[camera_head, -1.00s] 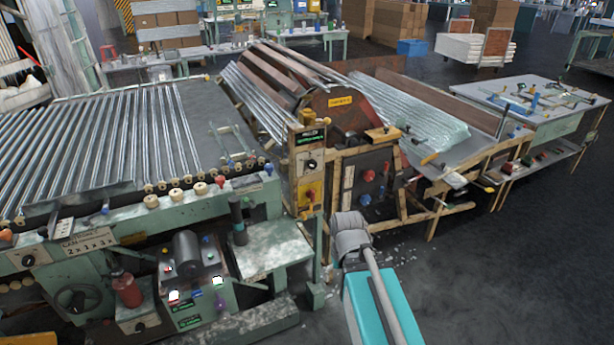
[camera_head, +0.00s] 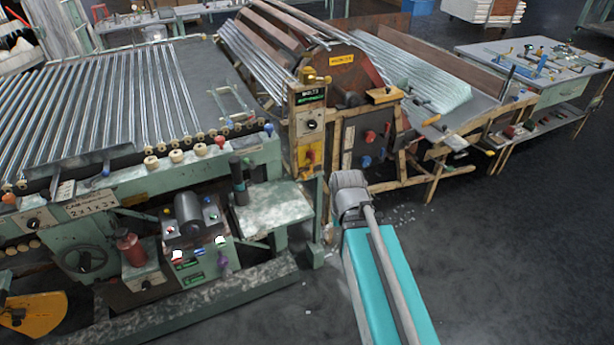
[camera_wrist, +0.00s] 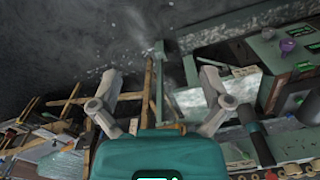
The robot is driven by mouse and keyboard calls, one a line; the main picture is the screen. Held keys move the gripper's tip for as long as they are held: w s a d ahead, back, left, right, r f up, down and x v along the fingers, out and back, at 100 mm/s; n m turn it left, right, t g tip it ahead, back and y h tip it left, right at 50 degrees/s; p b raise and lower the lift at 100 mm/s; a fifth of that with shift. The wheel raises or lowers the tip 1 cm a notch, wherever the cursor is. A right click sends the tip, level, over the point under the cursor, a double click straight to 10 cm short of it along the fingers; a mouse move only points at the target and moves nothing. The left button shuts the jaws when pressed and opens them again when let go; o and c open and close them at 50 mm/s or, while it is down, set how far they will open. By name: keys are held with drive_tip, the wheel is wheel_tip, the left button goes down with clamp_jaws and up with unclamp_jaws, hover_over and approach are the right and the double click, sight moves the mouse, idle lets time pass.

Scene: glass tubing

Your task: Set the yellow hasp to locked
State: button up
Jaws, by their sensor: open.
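A tall control post with a yellow panel (camera_head: 309,157) stands at the centre of the head view. A small red part sits on this yellow panel. It may be the yellow hasp, but it is too small to tell its shape or whether it is locked. My gripper (camera_wrist: 158,96) shows in the wrist view with its two grey fingers spread wide and nothing between them. In the head view my arm reaches up from the bottom in front of the post's lower right, and the fingers cannot be made out.
A green machine with a roller bed (camera_head: 110,95) fills the left. A grey-green ledge (camera_head: 272,208) juts out left of my arm. A wooden-framed machine (camera_head: 372,140) stands behind the arm. A worktable (camera_head: 530,62) is at the far right. The dark floor at right is clear.

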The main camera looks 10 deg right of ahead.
drive_tip(key=shift+f, duration=0.15)
drive_tip(key=shift+c, duration=0.9)
drive_tip(key=w+a+f+m+t+y+b, duration=0.1)
drive_tip(key=w+a+f+t+y+b, duration=0.25)
drive_tip(key=w+a+f+b, duration=0.4)
drive_tip(key=m+t+y+b, duration=0.2)
drive_tip(key=m+t+b, duration=1.15)
drive_tip(key=b, duration=1.55)
approach(306, 179)
drive_tip(key=s, duration=0.2)
drive_tip(key=shift+s+d, duration=0.25)
drive_tip(key=shift+d, duration=0.1)
drive_tip(key=x, duration=1.3)
drive_tip(key=shift+w+a, duration=0.15)
drive_tip(key=shift+w, duration=0.2)
